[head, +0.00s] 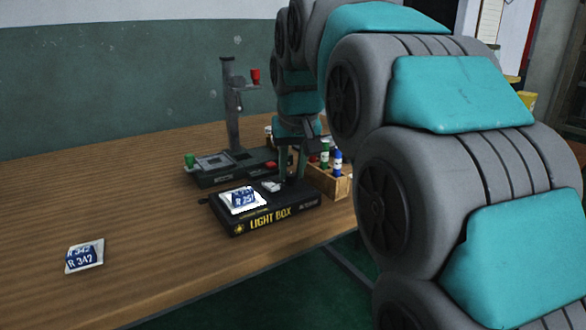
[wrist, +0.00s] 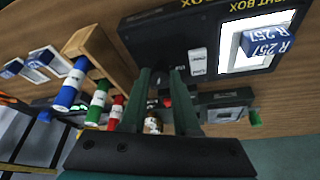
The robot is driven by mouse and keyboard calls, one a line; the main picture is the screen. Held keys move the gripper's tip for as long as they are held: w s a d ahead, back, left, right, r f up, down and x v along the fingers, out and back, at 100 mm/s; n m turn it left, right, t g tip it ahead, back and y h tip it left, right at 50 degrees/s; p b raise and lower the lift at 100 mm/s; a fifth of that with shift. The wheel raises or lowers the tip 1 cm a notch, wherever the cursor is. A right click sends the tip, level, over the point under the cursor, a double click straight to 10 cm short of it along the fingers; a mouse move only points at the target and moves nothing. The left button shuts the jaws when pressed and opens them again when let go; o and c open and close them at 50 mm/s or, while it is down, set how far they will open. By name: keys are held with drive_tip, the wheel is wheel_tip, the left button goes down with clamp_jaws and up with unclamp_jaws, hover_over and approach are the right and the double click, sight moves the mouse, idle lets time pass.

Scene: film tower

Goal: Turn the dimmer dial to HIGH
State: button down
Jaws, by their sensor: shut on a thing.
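The black light box (head: 265,224) lies on the wooden table with yellow "LIGHT BOX" lettering on its front; it also shows upside down in the wrist view (wrist: 150,36). My gripper (head: 291,178) points down at the right part of its top. In the wrist view, my two dark green fingers (wrist: 166,74) are close together around the dark dimmer dial (wrist: 176,75), which is mostly hidden between them. The dial's pointer and its setting cannot be read. A white switch or label (wrist: 198,62) sits beside the fingers.
A slide marked R 257 (head: 243,198) lies on the lit panel. A slide marked R 342 (head: 84,258) lies on the table at left. A wooden rack (head: 341,187) with coloured bottles stands close right of my gripper. A dark stand (head: 232,120) rises behind.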

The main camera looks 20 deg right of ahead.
drive_tip(key=m+h, duration=0.1)
drive_tip(key=m, duration=0.2)
drive_tip(key=m+h, duration=0.1)
drive_tip(key=m, duration=0.1)
drive_tip(key=shift+w+a+m+g+p, duration=0.1)
drive_tip(key=shift+a+m+g+p, duration=0.1)
drive_tip(key=shift+m+g+p, duration=0.2)
idle(0.4)
drive_tip(key=c, duration=0.7)
unclamp_jaws()
drive_tip(key=shift+o, duration=0.2)
drive_tip(key=shift+r, duration=0.1)
drive_tip(key=v, duration=0.7)
drive_tip(key=shift+a+r, duration=0.25)
